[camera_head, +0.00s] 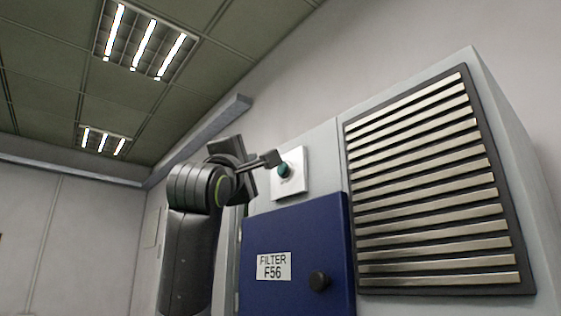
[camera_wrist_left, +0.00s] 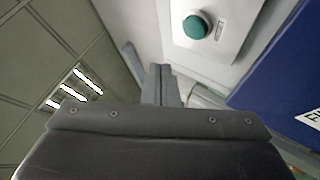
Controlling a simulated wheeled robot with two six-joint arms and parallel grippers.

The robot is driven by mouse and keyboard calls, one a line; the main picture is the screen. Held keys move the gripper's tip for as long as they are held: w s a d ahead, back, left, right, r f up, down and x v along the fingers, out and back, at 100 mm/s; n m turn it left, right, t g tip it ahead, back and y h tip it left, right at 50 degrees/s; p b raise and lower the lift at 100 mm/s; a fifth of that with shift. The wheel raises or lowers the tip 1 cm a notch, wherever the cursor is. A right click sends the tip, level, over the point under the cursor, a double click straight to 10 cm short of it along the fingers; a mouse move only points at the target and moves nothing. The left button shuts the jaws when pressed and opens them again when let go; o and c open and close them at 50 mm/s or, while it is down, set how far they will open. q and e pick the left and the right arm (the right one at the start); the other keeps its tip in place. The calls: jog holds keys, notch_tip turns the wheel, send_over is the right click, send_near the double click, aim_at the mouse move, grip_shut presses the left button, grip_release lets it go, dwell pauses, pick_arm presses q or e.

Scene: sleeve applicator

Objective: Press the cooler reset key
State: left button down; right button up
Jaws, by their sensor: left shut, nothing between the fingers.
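The cooler reset key looks to be the round green button (camera_head: 283,169) on a white plate (camera_head: 293,183) above the blue filter door. It also shows in the left wrist view (camera_wrist_left: 196,26), near the top and ahead of the fingers. My left gripper (camera_head: 274,158) is shut and empty, its tip close to the upper left of the button in the head view. In the left wrist view the shut fingers (camera_wrist_left: 160,72) point up, left of and below the button, with a visible gap. I cannot tell whether the tip touches the plate. My right gripper is not in view.
A blue door (camera_head: 300,245) labelled FILTER F56 with a black knob (camera_head: 319,281) sits below the plate. A slatted metal vent (camera_head: 435,190) fills the cabinet's right side. A grey beam (camera_head: 205,133) runs along the wall top behind my arm.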

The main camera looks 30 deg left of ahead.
aim_at(282, 169)
pick_arm(q)
jog(key=shift+w+d+p, duration=0.15)
jog(key=shift+w+d, duration=0.15)
jog(key=shift+w, duration=0.35)
jog(key=shift+w+d+p, duration=0.15)
jog(key=shift+w+d, duration=0.1)
jog(key=shift+w, duration=0.4)
jog(key=shift+w+d+p, duration=0.15)
jog(key=shift+w+d, duration=0.15)
jog(key=shift+w, duration=0.35)
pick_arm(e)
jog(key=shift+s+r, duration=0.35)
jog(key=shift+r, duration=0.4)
pick_arm(q)
jog(key=shift+s, duration=0.1)
jog(key=shift+w, duration=0.2)
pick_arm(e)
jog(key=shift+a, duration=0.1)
pick_arm(q)
jog(key=shift+w+d, duration=0.2)
jog(key=shift+w, duration=0.05)
jog(key=shift+w+d, duration=0.1)
jog(key=shift+w, duration=0.25)
dwell(0.5)
jog(key=shift+s+a+b, duration=0.25)
jog(key=shift+s+b, duration=0.4)
jog(key=shift+s, duration=0.1)
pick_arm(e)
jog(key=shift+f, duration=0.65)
